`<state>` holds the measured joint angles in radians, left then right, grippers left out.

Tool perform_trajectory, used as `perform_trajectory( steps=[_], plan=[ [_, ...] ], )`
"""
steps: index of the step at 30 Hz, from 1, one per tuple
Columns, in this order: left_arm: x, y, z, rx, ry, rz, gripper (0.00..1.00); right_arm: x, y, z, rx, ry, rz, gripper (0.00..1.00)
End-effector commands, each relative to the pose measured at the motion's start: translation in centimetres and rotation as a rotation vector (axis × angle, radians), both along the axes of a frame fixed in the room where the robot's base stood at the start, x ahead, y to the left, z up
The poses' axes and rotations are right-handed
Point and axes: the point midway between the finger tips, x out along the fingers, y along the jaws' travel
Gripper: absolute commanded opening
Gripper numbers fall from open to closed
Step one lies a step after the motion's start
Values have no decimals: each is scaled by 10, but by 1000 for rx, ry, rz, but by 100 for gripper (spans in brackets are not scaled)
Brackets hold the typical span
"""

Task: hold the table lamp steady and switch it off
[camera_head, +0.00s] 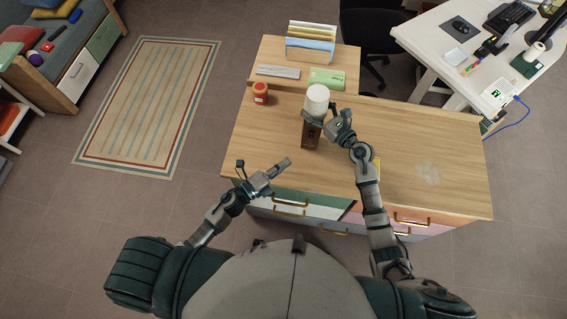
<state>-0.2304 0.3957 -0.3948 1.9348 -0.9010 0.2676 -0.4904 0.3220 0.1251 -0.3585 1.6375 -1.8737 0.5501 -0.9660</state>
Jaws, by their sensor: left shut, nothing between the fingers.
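The table lamp (317,97) stands upright on the wooden desk, with a white cylindrical shade and a dark brown base (311,136). My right gripper (322,115) is at the lamp, just below the shade. One finger crosses in front of the lamp and the other shows at its right side. I cannot tell whether the fingers press on it. My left gripper (284,164) is shut and empty over the desk's front edge, in front of the lamp and to its left, apart from it. The lamp's switch is too small to make out.
The wooden desk (415,140) has an orange-red jar (261,93) left of the lamp. A keyboard (278,71), a green item (327,78) and a file holder (310,48) are at the back. The desk's right part is mostly clear. A white desk (432,38) stands at the right.

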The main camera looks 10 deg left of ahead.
Motion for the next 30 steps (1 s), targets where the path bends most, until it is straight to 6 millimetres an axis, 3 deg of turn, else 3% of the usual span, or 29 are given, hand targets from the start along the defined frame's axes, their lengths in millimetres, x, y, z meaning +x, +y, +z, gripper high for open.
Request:
perform_trajectory(
  steps=[6, 7, 9, 22, 30],
  plan=[
    [0, 0, -1, 1, 1, 0, 0, -2, 1, -7, -4, 13, 3, 9],
    [0, 0, -1, 1, 1, 0, 0, -2, 0, -7, -4, 13, 3, 81],
    [0, 0, -1, 1, 1, 0, 0, -1, 0, -7, -5, 12, 3, 98],
    [0, 0, 0, 1, -1, 0, 0, -4, -4, -2, -3, 3, 0, 100],
    [0, 0, 0, 1, -1, 0, 0, -38, -43, -4, -7, 5, 0, 100]
  ],
)
